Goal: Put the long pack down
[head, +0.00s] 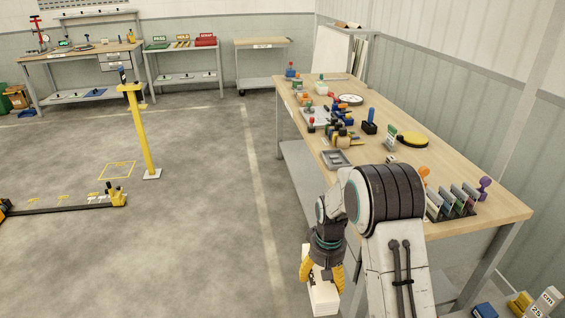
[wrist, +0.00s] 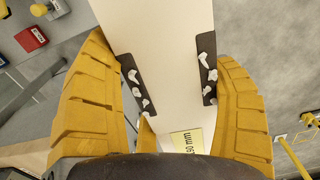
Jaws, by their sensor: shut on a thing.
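The long pack (head: 322,299) is a pale cream box that hangs below my gripper (head: 322,272) in the head view, left of the wooden bench. In the wrist view the pack (wrist: 160,30) runs between the two yellow fingers of my gripper (wrist: 173,75), with dark pads along its sides. My gripper is shut on it. A yellow label (wrist: 187,142) on the pack ends in "90 mm"; its first part is hard to read.
The wooden bench (head: 505,207) on the right is crowded with tools, stamps, a grey tray (head: 335,159) and a card rack (head: 455,204). A yellow post (head: 146,140) stands on the floor at left. Open grey floor (head: 200,235) lies left of the bench.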

